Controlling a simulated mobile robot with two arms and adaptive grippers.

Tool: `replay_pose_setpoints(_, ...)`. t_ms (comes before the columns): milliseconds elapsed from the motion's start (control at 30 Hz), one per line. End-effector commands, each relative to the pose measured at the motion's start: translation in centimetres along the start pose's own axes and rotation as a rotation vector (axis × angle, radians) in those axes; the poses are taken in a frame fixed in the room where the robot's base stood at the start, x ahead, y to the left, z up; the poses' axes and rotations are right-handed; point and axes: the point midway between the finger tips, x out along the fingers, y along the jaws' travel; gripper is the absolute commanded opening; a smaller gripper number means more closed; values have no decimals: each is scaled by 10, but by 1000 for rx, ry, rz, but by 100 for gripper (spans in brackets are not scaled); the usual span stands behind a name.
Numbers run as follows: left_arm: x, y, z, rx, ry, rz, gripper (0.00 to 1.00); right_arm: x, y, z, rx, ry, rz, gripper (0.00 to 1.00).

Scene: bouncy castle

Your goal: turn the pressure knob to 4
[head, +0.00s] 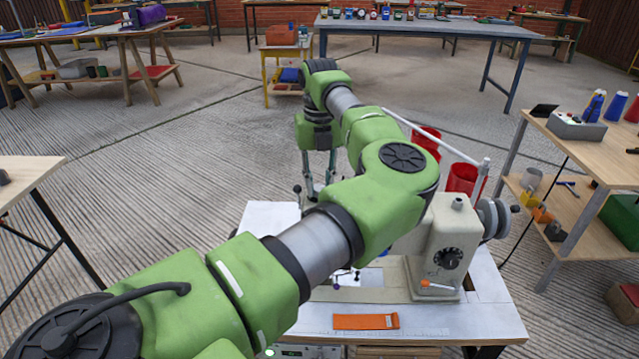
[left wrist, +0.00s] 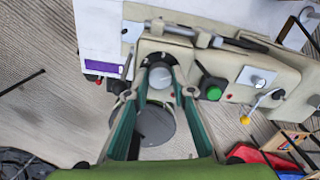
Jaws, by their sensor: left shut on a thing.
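A cream sewing machine (head: 432,245) stands on a white table; my left arm hides much of its front end in the head view. In the left wrist view, a round silver knob (left wrist: 160,78) sits on the end of the machine (left wrist: 225,62). My left gripper (left wrist: 161,72) is shut on this knob, one fingertip on each side; in the head view the gripper (head: 318,190) points down, its tips partly hidden behind the arm. No number can be read on the knob. A black dial (head: 448,258) shows on the machine's upright part. My right gripper is not in view.
An orange strip (head: 366,321) lies on the table (head: 480,322). Red spools (head: 462,180) stand behind the machine. A wooden bench (head: 570,150) is at the right.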

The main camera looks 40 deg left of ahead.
Motion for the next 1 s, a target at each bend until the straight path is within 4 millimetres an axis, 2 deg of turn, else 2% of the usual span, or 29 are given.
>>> replay_pose_setpoints(233, -2, 0, 1, 0, -4, -2, 1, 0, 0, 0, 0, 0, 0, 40)
replay_pose_setpoints(267, -2, 0, 1, 0, -4, -2, 28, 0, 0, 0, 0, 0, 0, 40)
replay_pose_setpoints(300, -1, 0, 1, 0, -4, -2, 38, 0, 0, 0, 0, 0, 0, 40)
replay_pose_setpoints(333, -1, 0, 1, 0, -4, -2, 39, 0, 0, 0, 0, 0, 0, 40)
replay_pose_setpoints(767, 0, 0, 0, -7, 0, 1, 39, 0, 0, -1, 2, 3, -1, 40)
replay_pose_setpoints(1000, 1, 1, 0, -140, 1, 1, 39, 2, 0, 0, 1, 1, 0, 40)
